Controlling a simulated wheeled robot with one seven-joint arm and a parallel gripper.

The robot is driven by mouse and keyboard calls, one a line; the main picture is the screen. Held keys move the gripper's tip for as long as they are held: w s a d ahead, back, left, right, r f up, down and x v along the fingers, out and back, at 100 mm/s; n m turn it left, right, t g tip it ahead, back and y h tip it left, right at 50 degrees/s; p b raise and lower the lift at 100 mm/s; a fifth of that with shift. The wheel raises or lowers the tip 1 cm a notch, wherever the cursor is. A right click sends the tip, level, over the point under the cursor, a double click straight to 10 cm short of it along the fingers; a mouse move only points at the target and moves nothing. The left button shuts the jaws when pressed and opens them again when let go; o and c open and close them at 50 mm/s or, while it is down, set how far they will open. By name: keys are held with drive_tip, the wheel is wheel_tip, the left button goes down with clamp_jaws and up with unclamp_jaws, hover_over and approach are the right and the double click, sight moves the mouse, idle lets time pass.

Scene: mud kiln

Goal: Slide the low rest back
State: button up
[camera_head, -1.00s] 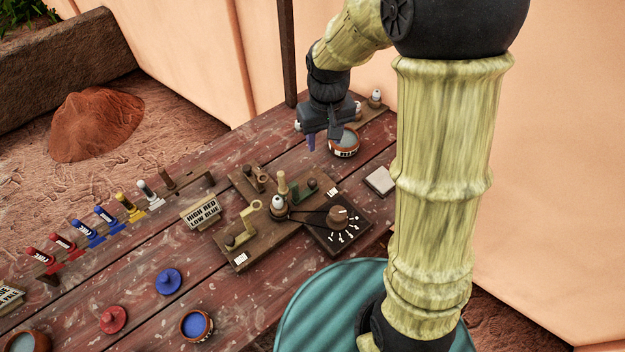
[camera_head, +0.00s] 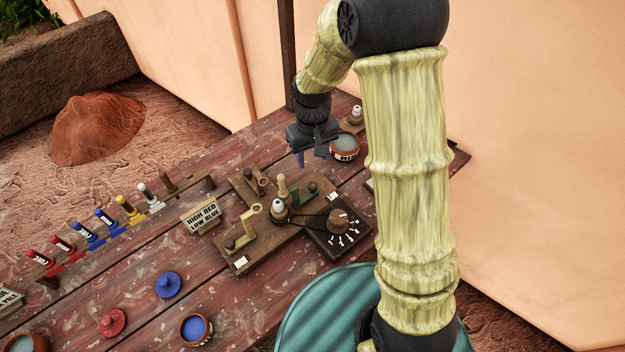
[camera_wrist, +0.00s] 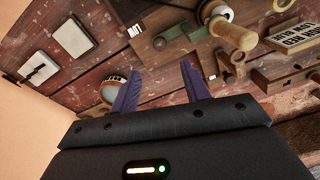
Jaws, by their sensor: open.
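A wooden fixture (camera_head: 262,240) lies on the red table in the head view. It bears a yellow-green curved arm (camera_head: 250,222) on its near left and a dark green block (camera_head: 299,197) on its far right. A white-topped post (camera_head: 278,208) stands between them. My gripper (camera_head: 310,156) is open and empty, above the table beyond the fixture, pointing down. In the wrist view, the green part (camera_wrist: 182,32) is beyond the open fingers (camera_wrist: 160,88), apart from them.
A dark dial board (camera_head: 338,236) joins the fixture's right side. A sign (camera_head: 202,215) reading "HIGH RED LOW BLUE" stands to its left. A bowl (camera_head: 344,147) is close by my gripper. Several coloured handles (camera_head: 95,228) line the left. The table between sign and blue lid (camera_head: 167,284) is clear.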

sight(313, 184)
wheel_tip(313, 184, down, 12)
drive_tip(key=shift+r+p, duration=0.15)
drive_tip(key=shift+p, duration=0.4)
clamp_jaws()
